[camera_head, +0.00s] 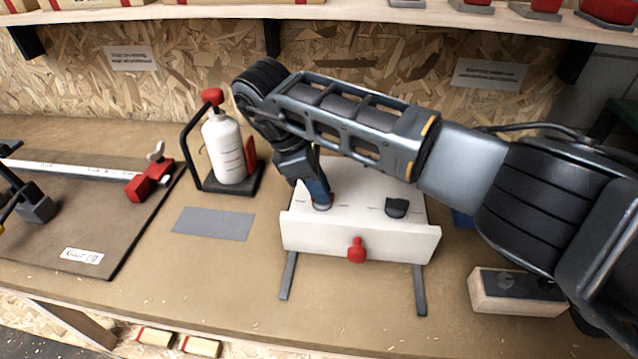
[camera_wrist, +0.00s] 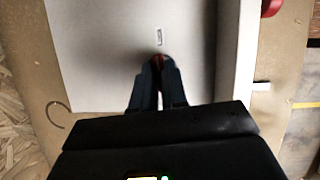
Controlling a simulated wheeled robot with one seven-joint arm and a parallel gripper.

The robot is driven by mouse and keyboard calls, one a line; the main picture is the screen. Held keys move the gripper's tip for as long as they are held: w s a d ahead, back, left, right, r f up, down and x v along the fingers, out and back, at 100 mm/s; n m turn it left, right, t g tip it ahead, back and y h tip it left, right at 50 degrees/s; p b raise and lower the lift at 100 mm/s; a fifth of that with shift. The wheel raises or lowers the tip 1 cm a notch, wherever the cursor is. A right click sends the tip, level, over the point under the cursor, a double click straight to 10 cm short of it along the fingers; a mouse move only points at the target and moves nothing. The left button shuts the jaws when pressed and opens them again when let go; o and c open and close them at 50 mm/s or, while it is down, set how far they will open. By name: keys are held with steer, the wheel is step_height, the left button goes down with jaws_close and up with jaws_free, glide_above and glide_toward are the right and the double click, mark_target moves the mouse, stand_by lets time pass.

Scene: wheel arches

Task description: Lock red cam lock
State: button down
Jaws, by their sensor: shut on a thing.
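A white drawer unit (camera_head: 360,185) stands on the bench with a red knob (camera_head: 357,250) on its front. My gripper (camera_head: 321,204) points down onto the left part of its top. In the wrist view its fingers (camera_wrist: 157,70) are shut on the red cam lock (camera_wrist: 157,58), of which only a small red part shows between the tips. A short marked slot (camera_wrist: 158,37) lies just beyond it on the white surface (camera_wrist: 95,40). The red cam lock is hidden in the head view. A black cam lock (camera_head: 397,207) sits on the right part of the top.
A white bottle with a red cap (camera_head: 223,150) stands in a black holder left of the unit. A grey plate (camera_head: 212,223) lies in front of it. A wooden block with a dark top (camera_head: 515,293) is at the right. A brown board (camera_head: 85,225) carries a red clamp (camera_head: 148,183).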

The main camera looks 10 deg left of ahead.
mark_target(304, 203)
steer(key=c, duration=1.2)
jaws_free()
steer(key=shift+o, duration=0.2)
steer(key=b+v, duration=0.1)
steer(key=v, duration=0.6)
steer(key=shift+r, duration=0.4)
steer(key=shift+a, duration=0.15)
